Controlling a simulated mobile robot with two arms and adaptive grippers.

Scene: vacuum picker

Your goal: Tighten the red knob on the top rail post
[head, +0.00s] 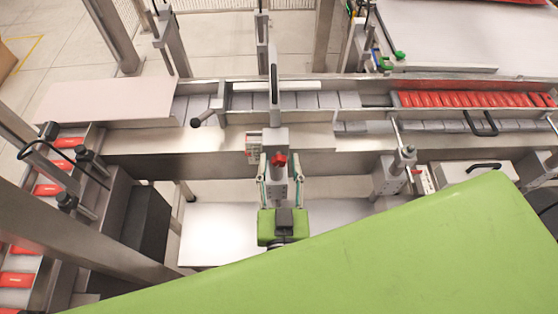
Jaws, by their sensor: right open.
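The red knob (279,159) is on the front of a grey metal post (274,106) that rises at the middle of the rail in the head view. My right gripper (281,172) points up the picture toward the post. It is open, with one finger to the left of the knob and one to the right. I see no clear contact, and the depth between fingertips and knob is hard to tell. My left gripper is not in view.
A conveyor with red packs (470,99) runs along the right. A handled lever (208,117) sticks out left of the post, and another post (401,160) stands to the right. More red packs (48,190) lie in a left-hand lane. A steel beam (215,150) crosses behind my gripper.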

